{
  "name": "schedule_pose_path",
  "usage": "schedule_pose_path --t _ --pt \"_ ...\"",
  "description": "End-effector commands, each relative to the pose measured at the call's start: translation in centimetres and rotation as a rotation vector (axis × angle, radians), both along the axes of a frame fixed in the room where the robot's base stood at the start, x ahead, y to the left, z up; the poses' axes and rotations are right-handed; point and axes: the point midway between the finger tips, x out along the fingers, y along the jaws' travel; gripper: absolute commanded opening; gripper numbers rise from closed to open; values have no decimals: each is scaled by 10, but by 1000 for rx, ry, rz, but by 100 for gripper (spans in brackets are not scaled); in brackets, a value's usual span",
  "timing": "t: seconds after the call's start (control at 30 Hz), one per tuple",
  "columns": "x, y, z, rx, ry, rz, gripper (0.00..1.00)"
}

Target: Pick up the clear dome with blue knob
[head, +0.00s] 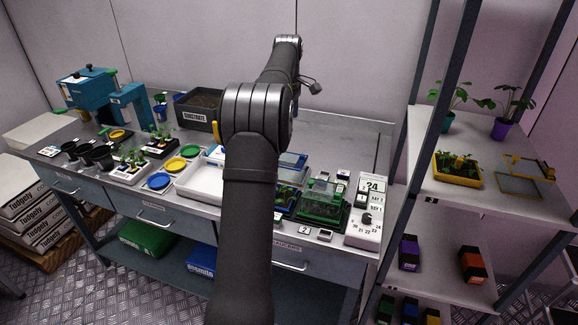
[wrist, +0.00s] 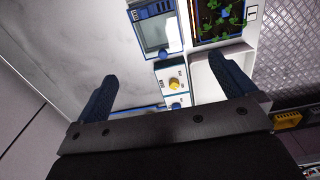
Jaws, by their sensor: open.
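A clear cover (head: 324,190) stands over seedlings in a green tray right of my arm in the head view. A clear, blue-edged piece (head: 292,160) lies behind it, partly hidden by my arm. I cannot make out a blue knob on either. In the wrist view, a blue-framed pale panel (wrist: 157,35) lies beyond the fingers; I cannot tell whether it is the dome. My gripper (wrist: 163,66) is open and empty, its two dark blue fingers wide apart above the bench. In the head view the fingers cannot be made out.
A white tray (head: 200,182) lies left of my arm. Yellow and blue dishes, black pots and a substrate box (head: 197,106) stand farther left. A white timer panel (head: 366,222) is at the bench's right end. A rack (head: 470,199) with plants stands right. Back-right bench is clear.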

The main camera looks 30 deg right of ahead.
Motion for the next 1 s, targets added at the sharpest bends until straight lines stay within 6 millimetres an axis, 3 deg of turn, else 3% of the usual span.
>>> schedule_pose_path --t 0.17,0.5,1.0 --pt "-1 0 -27 4 4 8 100" --pt "0 0 -99 3 3 6 100" --pt "1 -3 -145 3 3 5 100"
